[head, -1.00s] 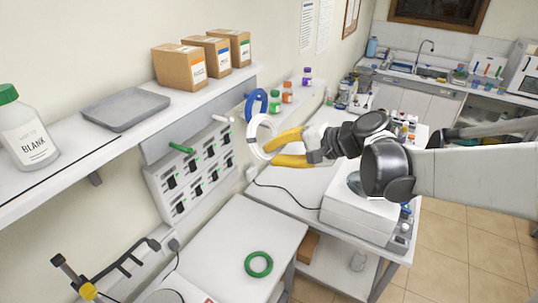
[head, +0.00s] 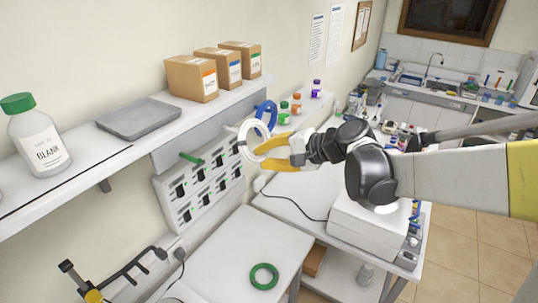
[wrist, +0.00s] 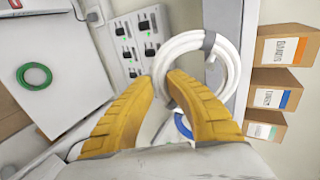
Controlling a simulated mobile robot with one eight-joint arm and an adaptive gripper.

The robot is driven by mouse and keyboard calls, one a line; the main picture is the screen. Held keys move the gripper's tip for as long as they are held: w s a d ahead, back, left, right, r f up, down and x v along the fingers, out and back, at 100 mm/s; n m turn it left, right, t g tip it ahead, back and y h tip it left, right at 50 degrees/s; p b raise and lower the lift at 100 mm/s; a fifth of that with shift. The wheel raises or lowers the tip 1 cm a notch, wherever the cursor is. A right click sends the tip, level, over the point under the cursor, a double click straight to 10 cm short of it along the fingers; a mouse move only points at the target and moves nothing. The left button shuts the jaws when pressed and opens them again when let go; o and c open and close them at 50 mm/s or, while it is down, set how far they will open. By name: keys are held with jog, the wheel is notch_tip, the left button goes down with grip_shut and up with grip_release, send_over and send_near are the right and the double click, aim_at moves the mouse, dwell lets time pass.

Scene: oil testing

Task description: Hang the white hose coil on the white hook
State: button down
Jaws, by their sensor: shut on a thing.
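My gripper (head: 262,155) has yellow fingers, shut on the white hose coil (head: 244,146) at its lower edge. The coil is held up in front of the rail under the wall shelf. In the wrist view the coil (wrist: 233,72) extends beyond the fingertips (wrist: 164,82), with a grey band on its upper side. The white hook (head: 231,128) shows only slightly beside the coil's upper left in the head view. The coil covers much of that area, and I cannot tell whether the hook passes through the ring.
A blue coil (head: 268,111) hangs just behind the white one. A green hook (head: 192,158) is bare to the left, above a socket panel (head: 190,200). A green coil (head: 264,277) lies on the table. Boxes (head: 192,80) and a grey tray (head: 138,118) stand on the shelf.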

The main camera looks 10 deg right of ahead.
jog(key=shift+r+b+x, duration=0.2)
jog(key=shift+b+x, duration=0.2)
jog(key=shift+x, duration=0.75)
jog(key=shift+r+b+x, duration=0.2)
jog(key=shift+b+x, duration=0.15)
jog(key=shift+x, duration=0.85)
jog(key=shift+w+a, duration=0.1)
jog(key=shift+a, duration=0.15)
jog(key=c, duration=1.4)
grip_release()
